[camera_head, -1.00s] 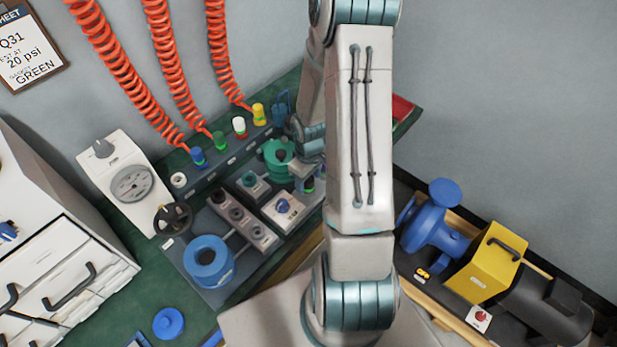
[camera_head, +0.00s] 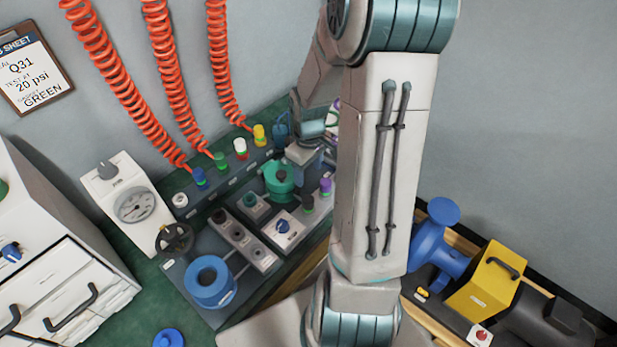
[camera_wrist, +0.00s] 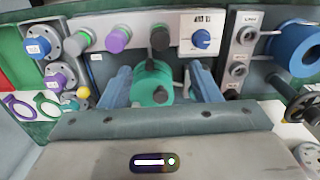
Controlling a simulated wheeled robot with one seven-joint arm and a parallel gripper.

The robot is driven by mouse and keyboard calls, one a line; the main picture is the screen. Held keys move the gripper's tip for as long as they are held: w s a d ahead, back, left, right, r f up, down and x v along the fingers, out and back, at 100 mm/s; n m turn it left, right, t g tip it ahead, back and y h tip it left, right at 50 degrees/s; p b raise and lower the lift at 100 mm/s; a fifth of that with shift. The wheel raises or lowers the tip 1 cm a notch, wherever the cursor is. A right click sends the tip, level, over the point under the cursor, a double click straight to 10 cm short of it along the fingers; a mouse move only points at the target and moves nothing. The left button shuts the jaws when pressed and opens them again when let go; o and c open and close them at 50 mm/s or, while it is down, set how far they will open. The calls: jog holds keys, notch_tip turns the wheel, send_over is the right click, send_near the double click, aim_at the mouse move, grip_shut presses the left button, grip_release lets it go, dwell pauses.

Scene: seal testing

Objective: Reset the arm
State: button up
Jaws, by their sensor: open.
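My arm rises through the middle right of the head view. My gripper (camera_wrist: 163,88) shows in the wrist view as two blue fingers spread apart, with no object held between them. In the head view, the hand is partly hidden by my arm and sits above and to the right of the green round fixture (camera_head: 279,178). That fixture (camera_wrist: 152,80) appears between the fingers in the wrist view, lying beyond them. A grey block with a blue knob (camera_head: 284,227) stands in front of it on the bench.
A blue ring (camera_head: 210,281), a gauge panel (camera_head: 133,205) and a dark handwheel (camera_head: 174,240) stand at left on the green bench. Orange coiled hoses (camera_head: 170,75) hang behind. A white drawer unit (camera_head: 68,262) is far left. A yellow box (camera_head: 488,283) and blue flanged part (camera_head: 435,240) are right.

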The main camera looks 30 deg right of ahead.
jog(key=shift+r, duration=0.35)
dwell(0.3)
